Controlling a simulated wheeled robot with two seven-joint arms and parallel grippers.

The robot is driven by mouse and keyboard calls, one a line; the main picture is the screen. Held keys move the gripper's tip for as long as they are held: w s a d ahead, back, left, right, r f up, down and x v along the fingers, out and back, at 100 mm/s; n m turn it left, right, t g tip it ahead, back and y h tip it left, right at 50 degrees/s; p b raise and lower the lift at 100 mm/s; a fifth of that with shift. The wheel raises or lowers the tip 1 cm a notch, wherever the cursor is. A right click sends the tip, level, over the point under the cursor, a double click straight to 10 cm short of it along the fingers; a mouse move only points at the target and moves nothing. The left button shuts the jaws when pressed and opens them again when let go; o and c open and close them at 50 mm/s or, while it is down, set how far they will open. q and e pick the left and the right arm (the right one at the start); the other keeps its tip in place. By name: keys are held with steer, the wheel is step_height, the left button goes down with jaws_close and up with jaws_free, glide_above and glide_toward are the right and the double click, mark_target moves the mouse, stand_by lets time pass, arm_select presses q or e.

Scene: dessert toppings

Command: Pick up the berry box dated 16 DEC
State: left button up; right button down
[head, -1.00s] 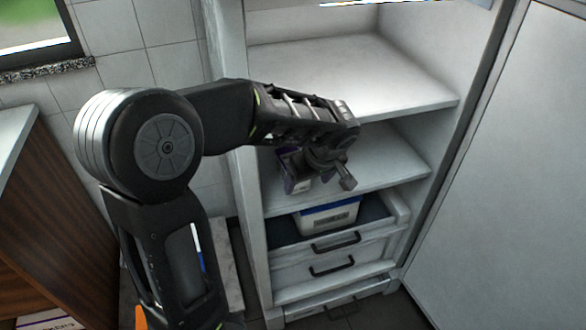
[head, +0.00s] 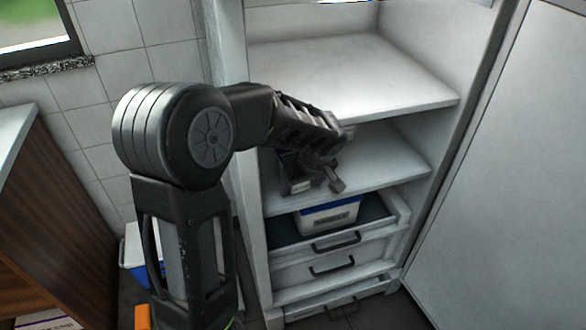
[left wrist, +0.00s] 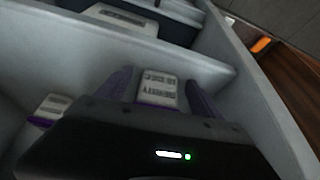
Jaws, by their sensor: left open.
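The berry box (left wrist: 158,90) has a white label that reads BERRY and 16 DEC, upside down in the left wrist view. It stands on the middle shelf; in the head view its pale label (head: 300,187) shows below my left gripper (head: 315,180). The left gripper is open, with one finger on each side of the box in the left wrist view (left wrist: 160,92). I cannot tell whether the fingers touch it. A second labelled purple-and-white box (left wrist: 48,108) stands to the left in the wrist view; its date is unreadable. My right gripper is not in view.
The upper shelf (head: 345,75) is empty. Below, an open drawer (head: 285,232) holds a white container with a blue rim (head: 328,215). The cabinet's left side wall (head: 235,130) is close to my arm. A blue-and-white container (head: 133,255) stands low at the left.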

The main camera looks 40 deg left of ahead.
arm_select(q)
steer(key=shift+c, duration=0.4)
jaws_close()
stand_by(0.6)
